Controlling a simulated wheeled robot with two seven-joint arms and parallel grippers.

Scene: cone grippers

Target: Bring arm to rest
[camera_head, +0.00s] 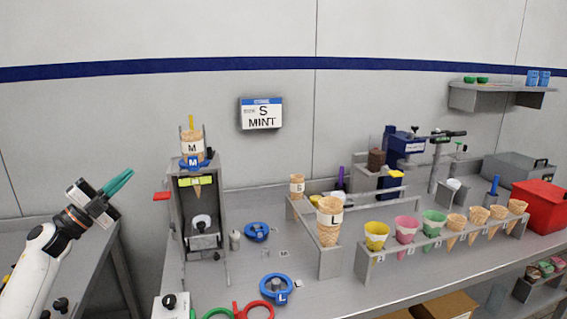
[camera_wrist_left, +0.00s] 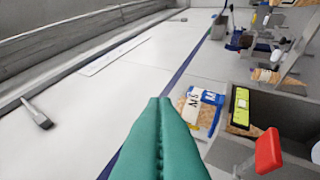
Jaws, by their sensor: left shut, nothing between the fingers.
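My left gripper (camera_head: 118,183) is raised at the left of the head view, in front of the wall and left of the cone machine. Its green fingers are shut and hold nothing. The fingers (camera_wrist_left: 160,110) also fill the lower middle of the left wrist view, pressed together. My right gripper shows in neither view.
The grey machine (camera_head: 176,215), with a red handle (camera_head: 161,196) on its left, carries a cone marked M (camera_head: 192,145). A rack of several cones (camera_head: 440,250) stands on the right of the bench. The wall sign (camera_head: 261,113) reads S MINT. Air around my left gripper is clear.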

